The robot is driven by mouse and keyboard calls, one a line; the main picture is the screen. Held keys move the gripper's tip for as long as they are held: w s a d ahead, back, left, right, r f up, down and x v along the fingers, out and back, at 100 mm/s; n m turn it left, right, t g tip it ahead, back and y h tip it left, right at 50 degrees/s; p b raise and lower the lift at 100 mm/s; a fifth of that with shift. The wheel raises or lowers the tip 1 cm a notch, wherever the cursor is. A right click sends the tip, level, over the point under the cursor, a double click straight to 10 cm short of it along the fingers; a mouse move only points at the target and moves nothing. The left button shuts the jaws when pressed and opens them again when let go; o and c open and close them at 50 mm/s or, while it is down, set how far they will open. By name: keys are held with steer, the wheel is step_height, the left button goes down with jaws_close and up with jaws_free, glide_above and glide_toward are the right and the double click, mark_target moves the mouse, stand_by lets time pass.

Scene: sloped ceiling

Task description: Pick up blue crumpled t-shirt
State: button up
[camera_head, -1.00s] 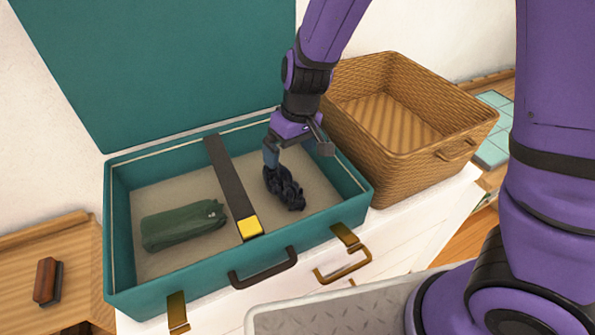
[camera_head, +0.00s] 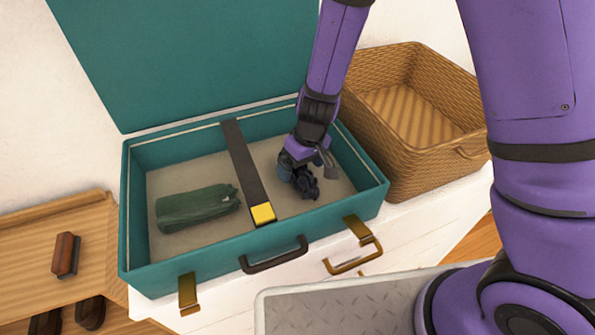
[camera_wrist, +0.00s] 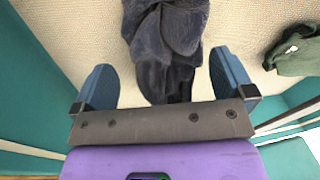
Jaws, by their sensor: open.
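The crumpled dark blue t-shirt (camera_head: 308,187) lies in the right part of the open teal suitcase (camera_head: 215,283). In the wrist view the t-shirt (camera_wrist: 165,45) is a bunched dark blue-grey cloth on the beige lining. My gripper (camera_head: 299,170) is down inside the suitcase, over the t-shirt, and hides part of it in the head view. In the wrist view my gripper (camera_wrist: 166,85) is open, with one blue finger on each side of the cloth's near end. I cannot tell whether the fingers touch it.
A dark strap with a yellow end (camera_head: 262,213) divides the suitcase. A rolled green cloth (camera_head: 197,208) lies left of it. The suitcase walls surround my gripper. A wicker basket (camera_head: 405,165) stands close on the right. A brown brush (camera_head: 66,254) lies on the wooden surface at left.

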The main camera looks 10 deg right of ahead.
steer(key=shift+a+f, duration=0.15)
steer(key=shift+f, duration=0.7)
steer(key=c, duration=1)
steer(key=shift+o, duration=0.2)
